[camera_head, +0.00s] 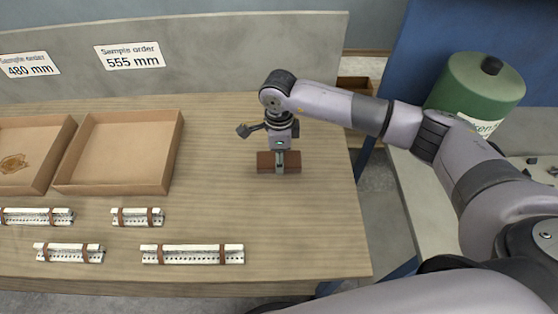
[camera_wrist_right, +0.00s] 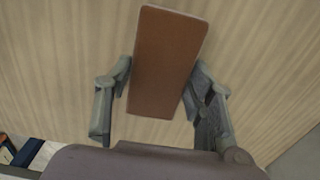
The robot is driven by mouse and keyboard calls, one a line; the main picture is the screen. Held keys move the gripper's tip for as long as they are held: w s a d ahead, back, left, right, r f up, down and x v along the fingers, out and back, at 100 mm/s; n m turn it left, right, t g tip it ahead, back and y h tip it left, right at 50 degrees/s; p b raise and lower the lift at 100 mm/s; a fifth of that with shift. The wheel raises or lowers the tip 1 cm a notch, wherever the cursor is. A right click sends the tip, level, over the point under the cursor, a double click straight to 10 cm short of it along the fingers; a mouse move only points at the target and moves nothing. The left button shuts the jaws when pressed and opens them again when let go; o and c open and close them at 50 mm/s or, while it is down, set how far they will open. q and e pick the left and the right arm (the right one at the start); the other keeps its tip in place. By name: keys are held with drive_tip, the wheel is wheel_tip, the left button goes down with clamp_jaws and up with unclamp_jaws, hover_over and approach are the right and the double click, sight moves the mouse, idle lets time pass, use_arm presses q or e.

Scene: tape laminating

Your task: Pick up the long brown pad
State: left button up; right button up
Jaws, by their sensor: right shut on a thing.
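The long brown pad (camera_head: 265,162) is a plain brown block near the right side of the wooden table. My right gripper (camera_head: 280,168) points down over it and is shut on its middle. In the right wrist view the pad (camera_wrist_right: 165,62) sits between the two fingers of my right gripper (camera_wrist_right: 158,92), its long side running away from the wrist. I cannot tell whether the pad touches the table or hangs just above it. My left gripper is not in view.
Two open cardboard trays (camera_head: 178,150) stand on the left of the table (camera_head: 310,240). Several white perforated strips with brown bands (camera_head: 190,254) lie in front of them. Signs stand on the grey back panel (camera_head: 230,60). A green canister (camera_head: 480,85) is at right.

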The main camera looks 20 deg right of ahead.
drive_tip(key=shift+c, duration=0.4)
drive_tip(key=shift+r, duration=0.6)
wheel_tip(320, 180, up, 19)
drive_tip(key=b, duration=0.2)
drive_tip(key=o, duration=0.6)
drive_tip(key=shift+f, duration=0.1)
drive_tip(key=c, duration=0.5)
drive_tip(key=shift+s+f, duration=0.1)
